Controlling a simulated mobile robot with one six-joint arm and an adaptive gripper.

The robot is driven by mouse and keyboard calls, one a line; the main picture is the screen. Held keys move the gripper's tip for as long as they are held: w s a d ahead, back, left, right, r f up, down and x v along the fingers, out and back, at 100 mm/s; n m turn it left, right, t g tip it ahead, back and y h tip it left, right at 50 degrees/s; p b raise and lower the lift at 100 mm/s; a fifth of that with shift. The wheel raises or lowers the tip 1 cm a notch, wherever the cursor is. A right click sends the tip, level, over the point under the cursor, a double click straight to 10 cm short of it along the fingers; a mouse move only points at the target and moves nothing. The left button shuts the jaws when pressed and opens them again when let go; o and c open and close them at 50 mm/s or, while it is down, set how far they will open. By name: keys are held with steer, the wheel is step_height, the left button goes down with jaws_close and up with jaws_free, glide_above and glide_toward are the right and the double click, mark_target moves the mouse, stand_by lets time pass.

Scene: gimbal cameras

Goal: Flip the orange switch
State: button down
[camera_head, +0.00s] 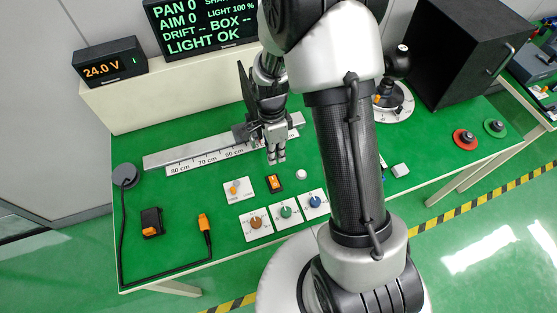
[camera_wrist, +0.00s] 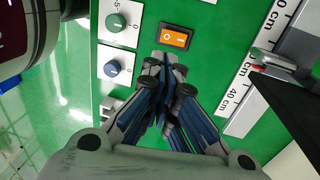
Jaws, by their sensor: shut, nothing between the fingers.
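The orange switch (camera_head: 274,183) is a small rocker in a black frame on the green table, just behind the row of dial plates. In the wrist view the orange rocker (camera_wrist: 174,37) lies just beyond my fingertips and carries white marks. Which side is pressed down I cannot tell. My gripper (camera_head: 277,160) points down above the table, a little behind the switch in the head view. In the wrist view my gripper (camera_wrist: 167,62) is shut and empty, its fingertips close to the switch's near edge. Contact cannot be made out.
Brown (camera_head: 256,222), green (camera_head: 286,211) and blue (camera_head: 315,202) dials stand in front of the switch. A white plate with an orange knob (camera_head: 234,189) is to its left, a white round button (camera_head: 301,174) to its right. A ruler rail (camera_head: 205,154) runs behind.

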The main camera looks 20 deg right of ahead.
mark_target(279, 186)
steer(key=f+b, duration=0.1)
steer(key=f, duration=0.3)
steer(key=s+f+b, duration=0.1)
steer(key=f, duration=0.3)
steer(key=s+f+b, duration=0.1)
steer(key=f, duration=0.4)
steer(key=shift+b, duration=0.4)
